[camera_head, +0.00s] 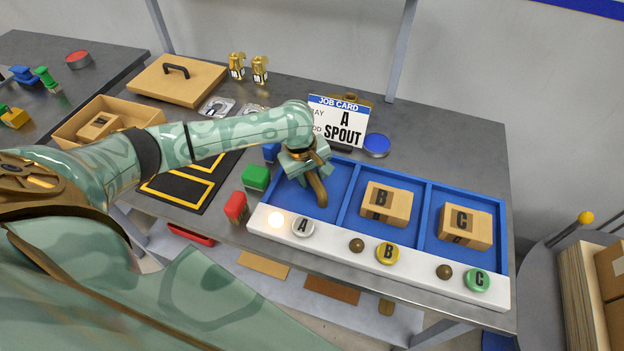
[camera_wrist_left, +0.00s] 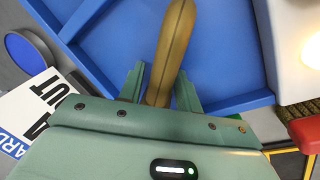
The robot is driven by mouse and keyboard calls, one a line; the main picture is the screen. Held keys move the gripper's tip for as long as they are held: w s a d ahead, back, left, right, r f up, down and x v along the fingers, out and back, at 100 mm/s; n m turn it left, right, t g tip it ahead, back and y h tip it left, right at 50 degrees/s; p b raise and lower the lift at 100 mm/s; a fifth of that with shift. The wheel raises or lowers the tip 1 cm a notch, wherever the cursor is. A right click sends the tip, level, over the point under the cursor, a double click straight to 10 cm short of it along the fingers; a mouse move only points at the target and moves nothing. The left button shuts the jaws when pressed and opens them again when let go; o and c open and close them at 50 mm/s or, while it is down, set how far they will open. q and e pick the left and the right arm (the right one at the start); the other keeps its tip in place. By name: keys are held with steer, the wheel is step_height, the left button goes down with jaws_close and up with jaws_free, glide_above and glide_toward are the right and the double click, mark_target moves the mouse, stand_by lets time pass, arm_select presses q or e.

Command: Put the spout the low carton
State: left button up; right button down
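A curved brown spout-like piece (camera_head: 320,190) hangs below my left gripper (camera_head: 308,160) over the left compartment of the blue tray (camera_head: 337,222). In the left wrist view, this piece (camera_wrist_left: 172,45) stands out between the two fingers of the gripper (camera_wrist_left: 165,90), which appear closed on it. An open low carton (camera_head: 68,131) stands at the left of the table with a small brown box (camera_head: 99,126) in it. The job card (camera_head: 339,103) reads A and SPOUT. My right gripper is not in view.
Boxes B (camera_head: 378,214) and C (camera_head: 457,237) fill the other tray compartments. The lamp (camera_head: 276,219) by button A (camera_head: 302,226) is lit. A green block (camera_head: 256,177) and a red block (camera_head: 236,207) stand left of the tray. A handled lid (camera_head: 197,84) lies behind the carton.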

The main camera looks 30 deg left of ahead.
arm_select(q)
steer(key=shift+c, duration=0.2)
jaws_close()
steer(key=shift+r, duration=0.1)
